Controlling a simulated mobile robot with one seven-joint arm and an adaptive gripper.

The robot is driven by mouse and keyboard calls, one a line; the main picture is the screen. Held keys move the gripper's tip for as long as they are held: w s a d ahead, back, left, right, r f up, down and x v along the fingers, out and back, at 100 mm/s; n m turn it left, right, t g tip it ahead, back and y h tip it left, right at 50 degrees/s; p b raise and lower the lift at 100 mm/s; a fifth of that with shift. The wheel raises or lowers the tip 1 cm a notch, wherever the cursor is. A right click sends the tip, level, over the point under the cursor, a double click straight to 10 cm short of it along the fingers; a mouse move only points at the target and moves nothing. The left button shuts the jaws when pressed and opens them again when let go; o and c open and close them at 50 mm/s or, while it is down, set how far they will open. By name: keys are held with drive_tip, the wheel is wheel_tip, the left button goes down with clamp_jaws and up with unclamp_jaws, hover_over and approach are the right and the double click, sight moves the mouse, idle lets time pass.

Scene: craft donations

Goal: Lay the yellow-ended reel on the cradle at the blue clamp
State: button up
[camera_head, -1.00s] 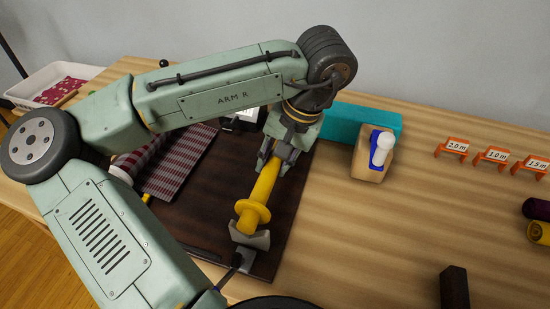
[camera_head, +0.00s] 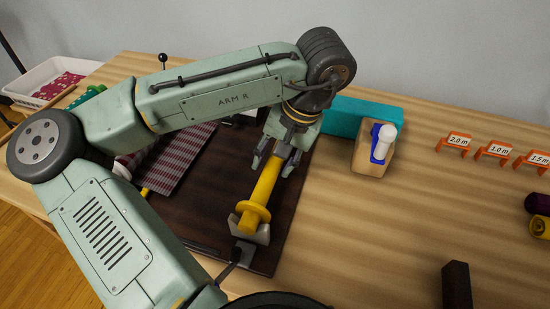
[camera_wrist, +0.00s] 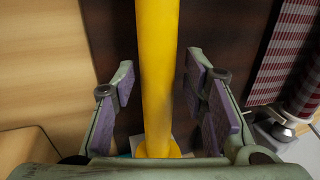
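A yellow reel (camera_head: 264,187) with a yellow flange lies across the dark board. In the head view its near end rests at a grey cradle (camera_head: 263,235); its far end is hidden under my gripper (camera_head: 273,166). In the wrist view my gripper (camera_wrist: 160,78) is open, with one finger on each side of the yellow shaft (camera_wrist: 157,70) and a gap on both sides. A blue clamp (camera_head: 380,150) with a white knob stands on a wooden block, right of my gripper. Any cradle part at the reel's far end is hidden.
A teal block (camera_head: 362,119) lies behind the wooden block. Orange stands (camera_head: 493,151) with length labels, two dark rolls (camera_head: 540,204), one with a yellow end, and a dark bar (camera_head: 456,287) are at the right. Checked cloth (camera_head: 180,165) lies left. The table between is clear.

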drive_tip(key=shift+o, duration=0.7)
drive_tip(key=v, duration=0.8)
